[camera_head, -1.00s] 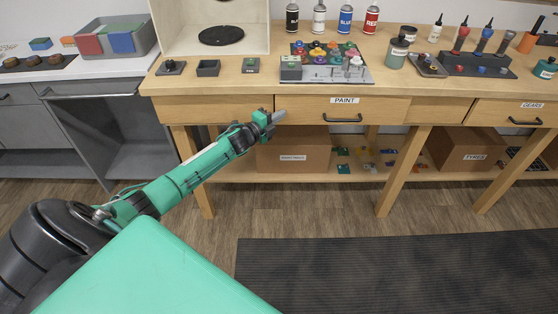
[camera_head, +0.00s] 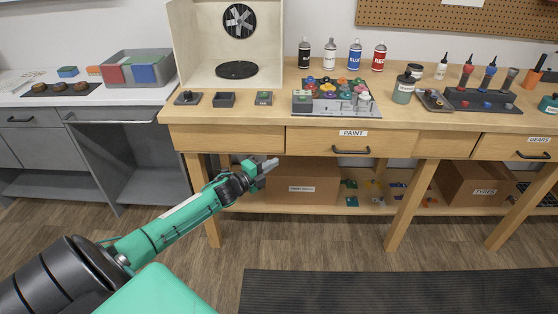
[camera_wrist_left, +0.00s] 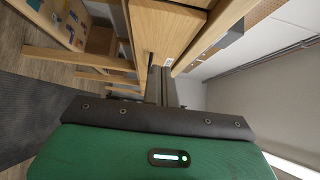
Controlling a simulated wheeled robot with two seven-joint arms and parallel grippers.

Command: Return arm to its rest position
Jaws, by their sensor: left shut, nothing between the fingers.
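My left arm comes in from the lower left of the head view, green and black. Its gripper (camera_head: 268,165) is shut and empty, in front of the workbench and just below its top, left of the PAINT drawer (camera_head: 352,144). In the left wrist view the narrow shut fingers (camera_wrist_left: 160,85) point away, with the bench's wooden front (camera_wrist_left: 150,30) just above them. The green wrist housing fills the bottom of that view. My right gripper is not in either view.
The wooden bench top (camera_head: 240,113) holds small switch boxes, a paint tray (camera_head: 335,110) and spray cans (camera_head: 354,58). A booth with a fan (camera_head: 239,21) stands at its back. Cardboard boxes (camera_head: 302,186) sit on the lower shelf. The floor in front, with a dark mat (camera_head: 400,292), is clear.

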